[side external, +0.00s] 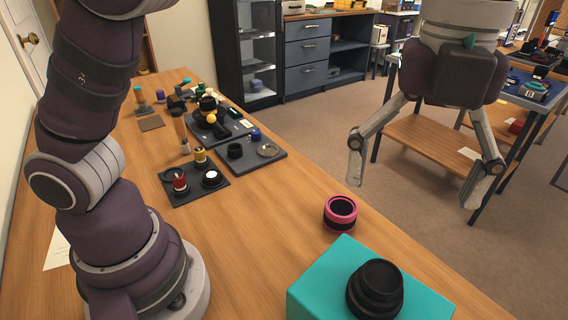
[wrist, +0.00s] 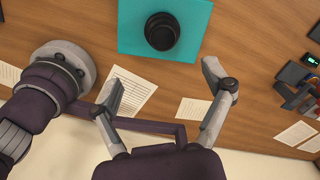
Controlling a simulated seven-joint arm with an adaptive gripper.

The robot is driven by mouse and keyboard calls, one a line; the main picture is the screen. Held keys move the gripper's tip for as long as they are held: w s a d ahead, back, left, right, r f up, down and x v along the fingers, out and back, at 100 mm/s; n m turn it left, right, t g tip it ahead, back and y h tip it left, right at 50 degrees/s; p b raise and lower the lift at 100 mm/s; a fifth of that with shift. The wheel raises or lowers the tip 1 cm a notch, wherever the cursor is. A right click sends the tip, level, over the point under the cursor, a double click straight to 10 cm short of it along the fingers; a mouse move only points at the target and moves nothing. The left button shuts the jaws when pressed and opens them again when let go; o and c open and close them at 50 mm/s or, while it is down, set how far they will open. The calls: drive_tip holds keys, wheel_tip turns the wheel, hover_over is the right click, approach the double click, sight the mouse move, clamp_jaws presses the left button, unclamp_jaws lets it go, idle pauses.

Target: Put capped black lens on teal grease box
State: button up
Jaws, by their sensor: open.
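The black lens (side external: 375,289) rests upright on top of the teal grease box (side external: 320,282) at the lower right of the side view. In the wrist view, the lens (wrist: 161,31) sits on the teal box (wrist: 200,18) at the top. My gripper (side external: 414,193) is open and empty. In the side view it hangs above and behind the box, apart from the lens. In the wrist view its two fingers (wrist: 162,74) are spread wide below the box, with nothing between them.
A pink-ringed black cylinder (side external: 341,213) stands on the table behind the box. Dark trays (side external: 212,188) with small parts lie farther back. Paper sheets (wrist: 128,90) lie near my base.

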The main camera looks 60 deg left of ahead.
drive_tip(key=s+a+f+n+t, duration=0.2)
drive_tip(key=a+n, duration=0.8)
drive_tip(key=n, duration=0.4)
drive_tip(key=s+a+f+n+t, duration=0.2)
drive_tip(key=a+n, duration=0.8)
drive_tip(key=n, duration=0.5)
drive_tip(key=shift+s+t, duration=0.65)
drive_tip(key=shift+t, duration=0.05)
